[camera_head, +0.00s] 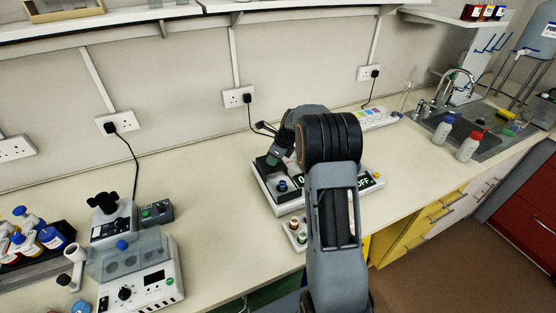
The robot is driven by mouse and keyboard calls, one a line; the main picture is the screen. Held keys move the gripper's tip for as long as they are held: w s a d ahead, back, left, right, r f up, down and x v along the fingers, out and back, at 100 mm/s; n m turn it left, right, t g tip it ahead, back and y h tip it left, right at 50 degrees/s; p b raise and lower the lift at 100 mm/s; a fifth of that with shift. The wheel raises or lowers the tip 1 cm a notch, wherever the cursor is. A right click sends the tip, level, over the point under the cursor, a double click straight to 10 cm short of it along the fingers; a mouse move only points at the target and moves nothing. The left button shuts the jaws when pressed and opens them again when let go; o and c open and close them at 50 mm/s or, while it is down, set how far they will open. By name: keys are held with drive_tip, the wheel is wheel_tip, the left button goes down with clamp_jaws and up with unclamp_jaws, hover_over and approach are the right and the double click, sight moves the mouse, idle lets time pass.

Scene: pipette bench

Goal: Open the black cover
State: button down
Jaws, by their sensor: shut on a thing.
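A white bench device (288,208) with lit displays stands at the middle of the bench, partly hidden behind my arm. A dark piece that looks like the black cover (263,166) shows at the device's left end, near a blue knob. My gripper (274,159) reaches down over that end from the right. It appears shut on the dark cover; the fingertips and the contact are small and partly hidden. How far the cover is raised cannot be made out.
A small rack with vials (296,229) stands just in front of the device. Bottles (468,146) stand by the sink at right. The bench between is clear.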

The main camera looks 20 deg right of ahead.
drive_tip(key=shift+w, duration=0.7)
drive_tip(key=c, duration=0.9)
unclamp_jaws()
drive_tip(key=shift+s, duration=0.1)
drive_tip(key=shift+r, duration=0.1)
drive_tip(key=b+v, duration=0.2)
drive_tip(key=v, duration=1.1)
drive_tip(key=shift+s+r, duration=0.15)
drive_tip(key=shift+r, duration=0.2)
